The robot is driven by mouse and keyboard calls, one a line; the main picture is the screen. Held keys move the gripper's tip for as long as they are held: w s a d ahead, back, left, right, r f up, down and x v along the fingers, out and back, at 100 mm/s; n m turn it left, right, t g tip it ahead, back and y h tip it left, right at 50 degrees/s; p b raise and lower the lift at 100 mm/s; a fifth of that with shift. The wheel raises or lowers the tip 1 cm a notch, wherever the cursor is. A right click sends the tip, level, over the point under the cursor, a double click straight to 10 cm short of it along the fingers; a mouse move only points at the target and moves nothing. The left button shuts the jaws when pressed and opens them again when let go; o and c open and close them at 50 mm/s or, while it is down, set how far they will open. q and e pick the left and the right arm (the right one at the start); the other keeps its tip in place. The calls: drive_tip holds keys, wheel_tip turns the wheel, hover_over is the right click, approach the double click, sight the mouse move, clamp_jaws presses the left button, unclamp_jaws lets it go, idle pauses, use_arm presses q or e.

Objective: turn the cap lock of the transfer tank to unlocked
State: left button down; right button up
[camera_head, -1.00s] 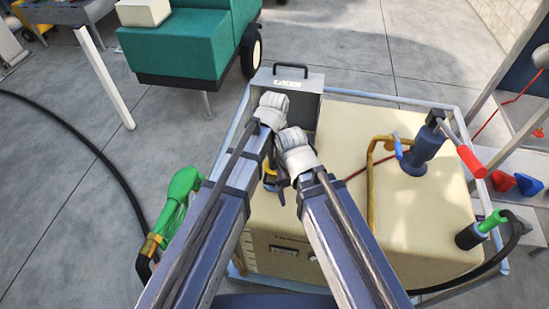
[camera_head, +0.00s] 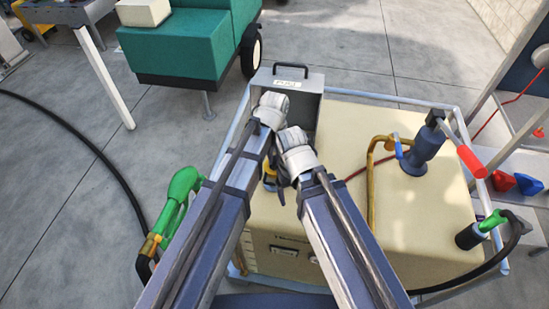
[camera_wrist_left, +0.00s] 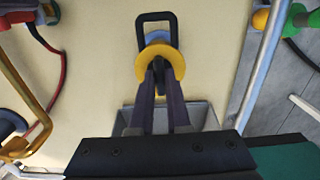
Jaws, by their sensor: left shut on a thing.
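The transfer tank (camera_head: 430,230) is a large beige box below me. In the left wrist view, its cap lock shows as a yellow disc (camera_wrist_left: 176,58) with a blue middle and a black rectangular loop (camera_wrist_left: 175,30) beyond it. My left gripper (camera_wrist_left: 158,72) is shut at the disc, its two dark fingers close together against its near side. In the head view, my left arm covers most of the cap, and only a bit of yellow (camera_head: 269,184) shows. My right wrist (camera_head: 295,150) is close beside it on the right; its fingertips are hidden.
A grey metal box (camera_head: 308,82) with a handle and label stands at the tank's far edge. A blue hand pump (camera_head: 424,150) with a red grip is at right. A green nozzle (camera_head: 180,190) hangs left. A pale rail surrounds the tank. Open floor lies left.

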sight(274, 160)
use_arm(q)
drive_tip(key=c, duration=0.9)
unclamp_jaws()
wheel_tip(274, 160, up, 8)
drive_tip(key=p, duration=0.8)
drive_tip(key=shift+f, duration=0.1)
